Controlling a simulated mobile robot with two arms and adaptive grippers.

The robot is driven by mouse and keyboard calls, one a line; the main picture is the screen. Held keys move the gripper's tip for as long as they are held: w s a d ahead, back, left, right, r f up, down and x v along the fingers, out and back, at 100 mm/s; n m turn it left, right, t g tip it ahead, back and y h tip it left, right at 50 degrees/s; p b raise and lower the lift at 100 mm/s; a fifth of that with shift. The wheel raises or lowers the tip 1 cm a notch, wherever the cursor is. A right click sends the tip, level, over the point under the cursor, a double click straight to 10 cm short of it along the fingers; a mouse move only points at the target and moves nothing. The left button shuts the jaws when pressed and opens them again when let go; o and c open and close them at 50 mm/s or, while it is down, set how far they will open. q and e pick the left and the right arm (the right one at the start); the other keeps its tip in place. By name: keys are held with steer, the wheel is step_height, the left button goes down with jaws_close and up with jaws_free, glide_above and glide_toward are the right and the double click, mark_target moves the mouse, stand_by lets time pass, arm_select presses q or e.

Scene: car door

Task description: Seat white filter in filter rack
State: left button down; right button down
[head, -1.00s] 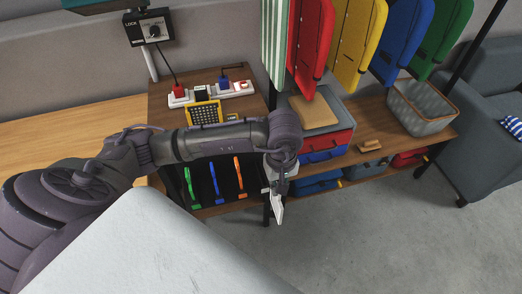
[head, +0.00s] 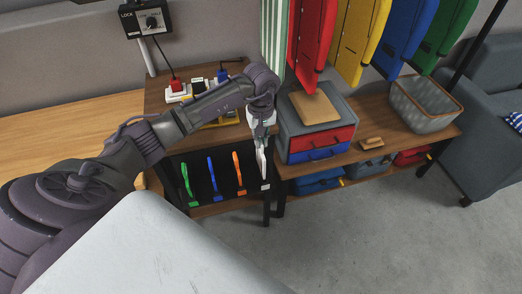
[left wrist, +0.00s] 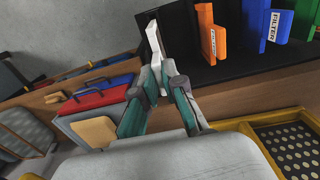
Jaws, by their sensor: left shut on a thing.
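The white filter (head: 262,163) is a thin pale piece, held upright below my left gripper (head: 260,138). The gripper is shut on its upper part. The filter rack (head: 203,163) is a dark, open-fronted space under the wooden top, with a green filter (head: 189,184), a blue filter (head: 216,179) and an orange filter (head: 239,173) standing in it. The white filter is at the rack's right end, right of the orange one. In the left wrist view, the white filter (left wrist: 155,48) sticks out beyond my fingers, in front of the black rack. I cannot tell whether it touches the rack.
A grey case with red and blue drawers (head: 322,140) stands close on the right. A dark table leg (head: 267,208) is just below the filter. Plugs and a power strip (head: 178,92) are on the top behind my arm. The floor in front is clear.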

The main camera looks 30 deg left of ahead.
mark_target(261, 149)
arm_select(q)
step_height(261, 149, down, 4)
steer(key=shift+f+b, duration=0.2)
steer(key=shift+b, duration=0.85)
steer(key=shift+f, duration=0.15)
steer(key=c, duration=1.3)
jaws_free()
steer(key=shift+o, duration=0.2)
